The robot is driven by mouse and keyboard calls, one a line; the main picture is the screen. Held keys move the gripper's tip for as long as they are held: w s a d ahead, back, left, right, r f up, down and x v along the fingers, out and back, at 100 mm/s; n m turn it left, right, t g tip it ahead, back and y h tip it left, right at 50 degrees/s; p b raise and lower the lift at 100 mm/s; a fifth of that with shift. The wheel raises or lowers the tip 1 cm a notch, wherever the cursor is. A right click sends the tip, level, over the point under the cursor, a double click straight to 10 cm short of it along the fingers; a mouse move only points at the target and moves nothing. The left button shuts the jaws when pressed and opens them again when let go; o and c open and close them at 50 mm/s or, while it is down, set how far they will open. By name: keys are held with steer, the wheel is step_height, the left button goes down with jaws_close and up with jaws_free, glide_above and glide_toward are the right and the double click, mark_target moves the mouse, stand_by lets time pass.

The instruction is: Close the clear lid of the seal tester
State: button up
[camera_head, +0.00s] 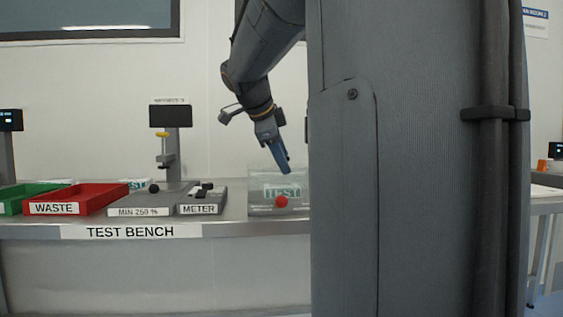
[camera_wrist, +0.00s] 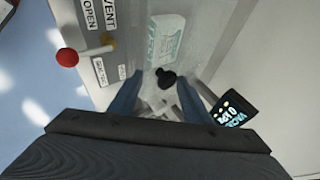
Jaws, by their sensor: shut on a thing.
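The seal tester (camera_head: 260,211) stands at the right of the test bench, partly cut off by my column in the head view. Its clear lid (camera_wrist: 205,45) fills the upper middle of the wrist view, with a black knob (camera_wrist: 165,78) on it. A teal-and-white pouch marked TEST (camera_wrist: 166,38) shows through the clear material. My gripper (camera_head: 287,172) reaches down to the tester from above. In the wrist view its blue fingers (camera_wrist: 158,86) stand on both sides of the knob, shut on it. I cannot tell the lid's exact angle.
A red ball handle (camera_wrist: 67,57) sticks out beside the VENT OPEN label on the tester. A small lit display (camera_wrist: 230,112) stands at the right. Left on the bench are the METER unit (camera_head: 202,200), a red WASTE tray (camera_head: 92,195) and a green tray (camera_head: 12,197).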

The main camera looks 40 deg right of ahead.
steer(key=shift+a+f, duration=0.1)
steer(key=shift+f, duration=0.15)
stand_by(0.3)
steer(key=o, duration=1)
steer(key=v, duration=0.7)
steer(key=shift+s+a+r+p, duration=0.1)
steer(key=shift+a+r+p, duration=0.15)
steer(key=shift+p, duration=0.05)
